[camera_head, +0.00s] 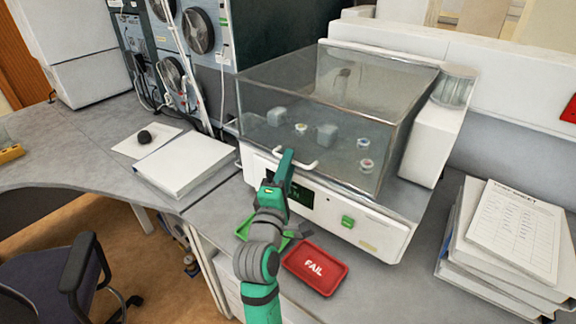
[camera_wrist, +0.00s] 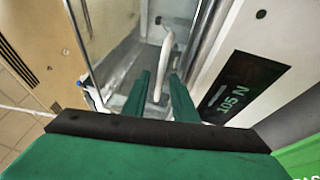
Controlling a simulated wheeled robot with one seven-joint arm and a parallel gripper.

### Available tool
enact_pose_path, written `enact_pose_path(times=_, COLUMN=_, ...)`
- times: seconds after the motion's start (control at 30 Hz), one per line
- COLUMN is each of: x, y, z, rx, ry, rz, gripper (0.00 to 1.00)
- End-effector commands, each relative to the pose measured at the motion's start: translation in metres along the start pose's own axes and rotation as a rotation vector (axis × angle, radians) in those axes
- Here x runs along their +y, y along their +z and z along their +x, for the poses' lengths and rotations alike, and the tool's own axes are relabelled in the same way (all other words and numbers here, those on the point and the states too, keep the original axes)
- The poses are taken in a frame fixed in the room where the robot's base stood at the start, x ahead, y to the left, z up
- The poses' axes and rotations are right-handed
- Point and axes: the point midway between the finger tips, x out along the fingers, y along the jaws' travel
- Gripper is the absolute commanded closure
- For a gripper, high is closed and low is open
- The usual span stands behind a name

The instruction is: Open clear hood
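The clear hood (camera_head: 305,140) is a transparent box over the white tester, and it sits down on the base. A white bar handle (camera_head: 309,166) is on its lower front edge. My green gripper (camera_head: 287,163) is at the left part of this handle. In the wrist view, my gripper's two fingers (camera_wrist: 162,82) are apart, and the white handle (camera_wrist: 168,48) runs between their tips. Narrow gaps show beside the handle, so the fingers look open around it.
Small blocks and round pieces stand inside the hood. The tester's front has a display (camera_wrist: 232,95) and a green button (camera_head: 348,221). A red FAIL tray (camera_head: 314,270) and a partly hidden green tray (camera_head: 247,231) lie in front. Binders (camera_head: 186,163) are left, a paper stack (camera_head: 512,240) right.

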Motion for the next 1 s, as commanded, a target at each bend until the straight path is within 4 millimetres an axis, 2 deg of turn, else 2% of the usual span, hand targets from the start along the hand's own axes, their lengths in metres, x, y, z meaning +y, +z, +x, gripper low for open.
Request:
enact_pose_path(times=0.03, x=0.0, y=0.0, z=-0.0001, rx=0.0, ry=0.0, rz=0.0, gripper=0.87)
enact_pose_path(times=0.1, x=-0.0001, y=0.0, z=-0.0002, rx=0.0, ry=0.0, rz=0.0, gripper=1.0)
enact_pose_path(times=1.0, x=-0.0005, y=0.0, z=-0.0004, rx=0.0, ry=-0.001, rz=0.0, gripper=1.0)
